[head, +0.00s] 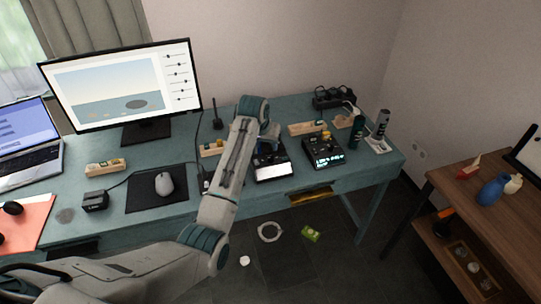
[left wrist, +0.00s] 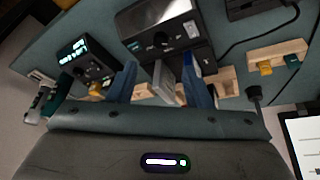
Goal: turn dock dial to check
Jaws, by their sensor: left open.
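My left gripper (left wrist: 160,68) is open, with its two blue fingers apart in the left wrist view. A dark box (left wrist: 172,28) with a black dial (left wrist: 160,40) and a small lit label lies just beyond the fingertips. The dial is roughly in line with the gap, apart from the fingers; its setting is too small to read. A grey upright piece (left wrist: 163,80) shows between the fingers. In the head view the box (head: 272,168) stands on the desk, partly hidden by my left arm. I cannot tell for certain which box is the dock. My right gripper is not in view.
A second dark box (head: 325,150) with a cyan display stands to the right. Wooden blocks, a bottle (head: 357,132) and a power strip (head: 333,97) stand around. The monitor (head: 125,88), mouse (head: 164,184) and laptop (head: 28,140) are left. A drawer (head: 310,195) is at the front edge.

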